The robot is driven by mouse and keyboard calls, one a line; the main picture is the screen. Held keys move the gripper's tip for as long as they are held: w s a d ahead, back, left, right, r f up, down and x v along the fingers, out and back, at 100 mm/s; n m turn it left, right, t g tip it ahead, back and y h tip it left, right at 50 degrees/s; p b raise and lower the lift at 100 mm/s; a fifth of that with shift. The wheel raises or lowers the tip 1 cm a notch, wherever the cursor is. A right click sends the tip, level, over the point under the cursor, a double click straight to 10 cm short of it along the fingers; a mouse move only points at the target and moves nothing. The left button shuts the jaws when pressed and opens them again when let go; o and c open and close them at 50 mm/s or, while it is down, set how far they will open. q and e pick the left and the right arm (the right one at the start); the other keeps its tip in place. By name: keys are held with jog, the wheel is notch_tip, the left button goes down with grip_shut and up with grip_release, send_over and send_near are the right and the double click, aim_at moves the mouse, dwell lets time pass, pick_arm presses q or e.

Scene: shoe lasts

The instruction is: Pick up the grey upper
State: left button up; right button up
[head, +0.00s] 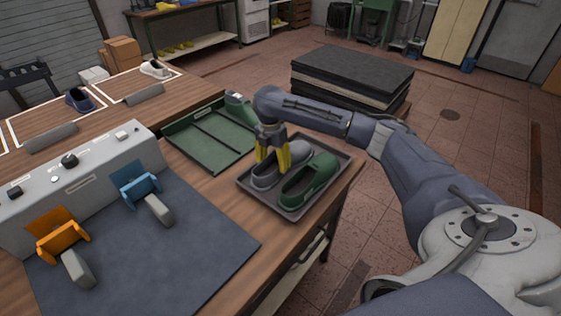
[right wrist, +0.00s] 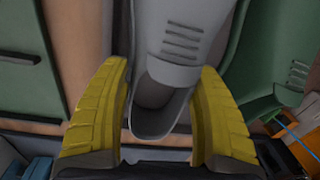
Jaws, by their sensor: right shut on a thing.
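The grey upper (head: 265,177) is at the dark tray on the right side of the bench, beside a green upper (head: 311,180). My right gripper (head: 271,160) reaches down over the grey upper, with its yellow fingers on both sides of it. In the right wrist view the grey upper (right wrist: 182,50) lies between the two yellow fingers (right wrist: 160,115), and its opening faces the camera. The right gripper is shut on the grey upper. I cannot tell whether the upper is clear of the tray. My left gripper is not in view.
The dark tray (head: 244,184) stands near the bench's right edge. A grey machine (head: 90,190) with orange and blue holders stands left. The dark mat (head: 170,245) has free room.

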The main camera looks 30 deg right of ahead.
jog(key=c, duration=0.4)
jog(key=shift+c, duration=0.2)
